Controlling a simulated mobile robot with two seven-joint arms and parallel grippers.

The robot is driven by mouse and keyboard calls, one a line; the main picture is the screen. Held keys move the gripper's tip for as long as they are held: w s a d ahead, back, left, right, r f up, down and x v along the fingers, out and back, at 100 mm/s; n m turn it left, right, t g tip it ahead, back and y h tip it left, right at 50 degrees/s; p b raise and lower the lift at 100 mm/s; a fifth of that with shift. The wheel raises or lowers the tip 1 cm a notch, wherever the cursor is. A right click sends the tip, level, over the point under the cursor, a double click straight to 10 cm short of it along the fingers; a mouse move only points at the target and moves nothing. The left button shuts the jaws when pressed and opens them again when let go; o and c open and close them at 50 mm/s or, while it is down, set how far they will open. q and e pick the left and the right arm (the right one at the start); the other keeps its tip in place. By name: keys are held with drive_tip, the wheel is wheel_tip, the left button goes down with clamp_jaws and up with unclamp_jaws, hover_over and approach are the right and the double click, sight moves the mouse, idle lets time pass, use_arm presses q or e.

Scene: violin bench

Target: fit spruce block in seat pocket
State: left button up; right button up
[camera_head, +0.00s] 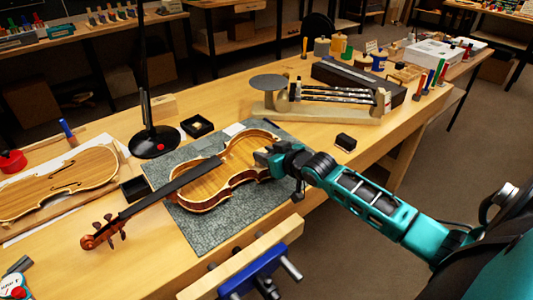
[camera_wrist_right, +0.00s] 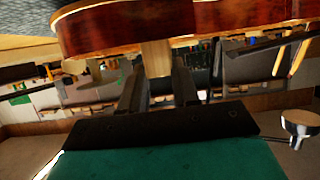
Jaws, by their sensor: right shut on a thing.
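The spruce block (camera_wrist_right: 156,60) is a small pale wooden piece between the dark fingers of my right gripper in the right wrist view. My right gripper (camera_wrist_right: 158,88) is shut on it. The block's far end meets the red-brown violin body (camera_wrist_right: 110,28) in that picture; I cannot tell whether they touch. In the head view the violin body (camera_head: 222,178) lies on a grey mat (camera_head: 225,228), and my right gripper (camera_head: 264,157) is at its right side, over the rim. The gripper hides the block there. The seat pocket cannot be made out. My left gripper is not in view.
A second violin plate (camera_head: 60,183) lies at the left. A black lamp base (camera_head: 154,142) and small black trays (camera_head: 197,126) stand behind the mat. A blue vise (camera_head: 258,272) is at the front edge.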

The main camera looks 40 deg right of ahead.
drive_tip(key=shift+f+b, duration=0.55)
drive_tip(key=shift+f, duration=0.45)
drive_tip(key=o, duration=1.1)
drive_tip(key=p+v, duration=0.2)
drive_tip(key=v, duration=1.1)
